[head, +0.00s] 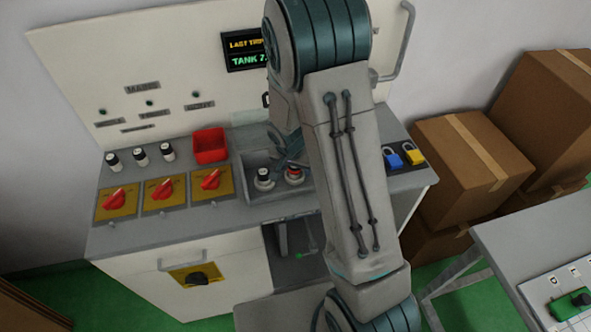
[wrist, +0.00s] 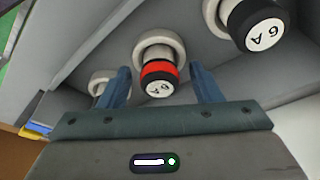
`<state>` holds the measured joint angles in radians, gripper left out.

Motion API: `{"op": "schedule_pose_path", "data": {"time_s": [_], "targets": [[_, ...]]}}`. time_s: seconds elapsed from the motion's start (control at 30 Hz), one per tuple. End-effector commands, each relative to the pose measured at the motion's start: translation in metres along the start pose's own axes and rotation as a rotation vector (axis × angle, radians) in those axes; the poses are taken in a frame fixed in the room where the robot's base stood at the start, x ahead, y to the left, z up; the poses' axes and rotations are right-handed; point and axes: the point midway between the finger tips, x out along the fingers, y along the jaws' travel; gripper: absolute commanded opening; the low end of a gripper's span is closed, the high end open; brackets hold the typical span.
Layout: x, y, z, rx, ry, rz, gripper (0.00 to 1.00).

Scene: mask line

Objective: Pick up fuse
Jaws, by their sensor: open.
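A fuse with a red band, black body and white label (wrist: 160,72) stands in a pale round socket in the wrist view. It also shows in the head view (head: 294,174), in the grey recessed tray. My gripper (wrist: 160,70) is open, its two blue fingers on either side of this fuse with visible gaps. I cannot tell whether the fingertips reach down to its depth. A plain black fuse (wrist: 258,22) stands at the upper right of the wrist view. It also shows in the head view (head: 264,178). Another pale round part is partly hidden behind the left finger.
Red rotary switches (head: 163,189) sit in front. Blue and yellow padlocks (head: 403,156) lie right of the tray. Cardboard boxes (head: 460,165) stand right. My arm hides part of the console.

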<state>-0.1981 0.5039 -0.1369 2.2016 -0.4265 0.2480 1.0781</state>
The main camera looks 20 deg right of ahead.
Motion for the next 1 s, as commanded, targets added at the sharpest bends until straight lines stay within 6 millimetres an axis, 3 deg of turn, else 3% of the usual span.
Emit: {"op": "schedule_pose_path", "data": {"time_s": [0.03,0.2,0.67,0.87,1.0], "targets": [[0.000,0.000,0.000,0.000,0.000,0.000,0.58],[0.000,0.000,0.000,0.000,0.000,0.000,0.11],[-0.005,0.000,-0.002,0.001,0.001,0.000,0.10],[-0.022,0.000,-0.007,0.003,0.003,-0.003,0.10],[-0.043,0.005,-0.011,0.004,0.002,-0.002,0.10]]}}
